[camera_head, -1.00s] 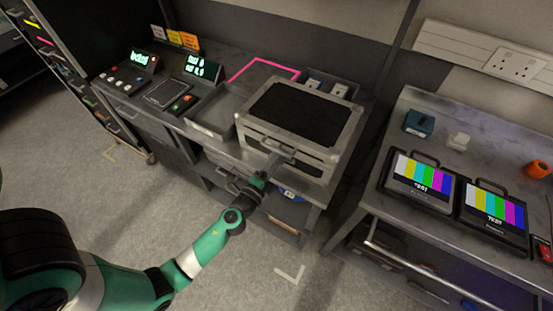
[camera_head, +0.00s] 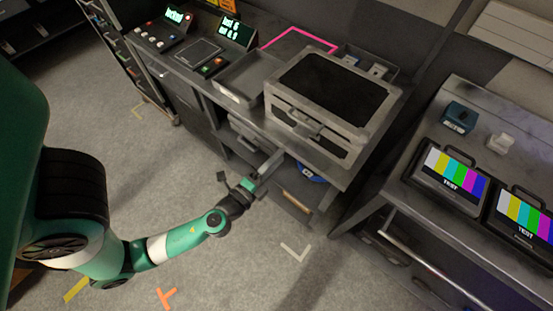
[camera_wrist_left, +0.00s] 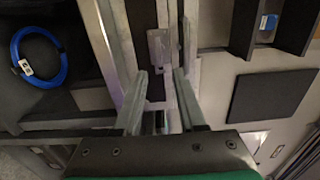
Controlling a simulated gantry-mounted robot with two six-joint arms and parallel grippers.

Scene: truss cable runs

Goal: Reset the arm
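My left arm comes in from the left in the head view. Its gripper (camera_head: 268,165) is in front of the workbench, below and apart from the front of the grey case (camera_head: 310,131). In the left wrist view the two fingers of the left gripper (camera_wrist_left: 162,100) stand apart with nothing held between them. The case sits closed on the bench, with a black panel on its lid and a handle on its front. My right gripper is not in view.
An open grey tray (camera_head: 243,95) is beside the case on the bench. A blue cable coil (camera_head: 308,173) lies on the shelf below; it also shows in the left wrist view (camera_wrist_left: 38,55). Two test monitors (camera_head: 450,175) stand on the right bench. The floor (camera_head: 190,200) around my forearm is open.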

